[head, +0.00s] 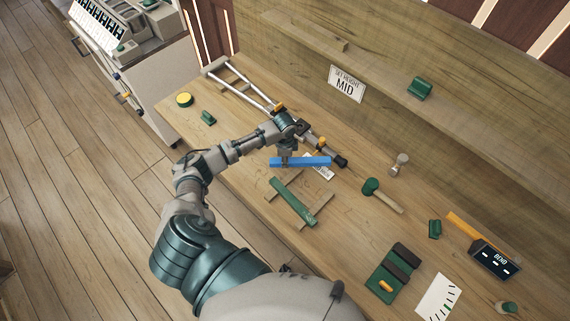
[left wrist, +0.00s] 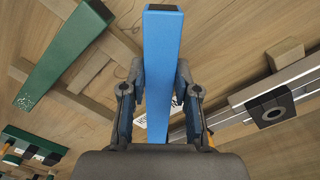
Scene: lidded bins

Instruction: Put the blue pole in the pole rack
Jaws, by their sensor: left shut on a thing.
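The blue pole (head: 312,161) is held level above the bench, and it also shows in the left wrist view (left wrist: 163,45). My left gripper (head: 286,158) is shut on it, with one finger on each side in the left wrist view (left wrist: 161,85). A low wooden frame (head: 318,208), which looks like the pole rack, lies on the bench just below and nearer than the pole. A green pole (head: 292,202) lies across its crosspieces. In the left wrist view the green pole (left wrist: 62,55) is left of and apart from the blue one. My right gripper is not in view.
A metal rail frame (head: 245,88) with orange and black fittings lies behind my left gripper. A green mallet (head: 371,186), a green tray (head: 390,275) and a dial card (head: 438,298) are to the right.

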